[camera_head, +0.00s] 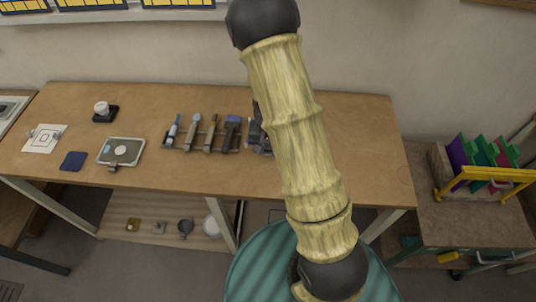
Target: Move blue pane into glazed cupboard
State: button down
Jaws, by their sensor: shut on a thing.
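My arm crosses the middle of the head view, and most of its far end is hidden behind the near links. A dark grey part (257,137) showing left of the arm, at the right end of the tool rack, may be my gripper; its fingers and anything between them are hidden. No blue pane can be made out for certain. A flat dark blue square (73,161) lies on the left of the workbench (365,150); I cannot tell whether it is glass. No glazed cupboard can be clearly identified.
A rack of several tools (205,135) stands mid-bench. A yellow rack (485,175) with purple and green panes stands right. The bench right of my arm is bare.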

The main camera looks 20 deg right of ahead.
jog(key=shift+f, duration=1.85)
jog(key=shift+f, duration=0.1)
jog(key=c, duration=1.2)
grip_release()
jog(key=shift+w+f, duration=0.1)
jog(key=shift+s, duration=0.2)
jog(key=shift+w+r, duration=0.15)
jog(key=shift+r, duration=0.45)
notch_tip(320, 180, up, 11)
jog(key=shift+r, duration=0.1)
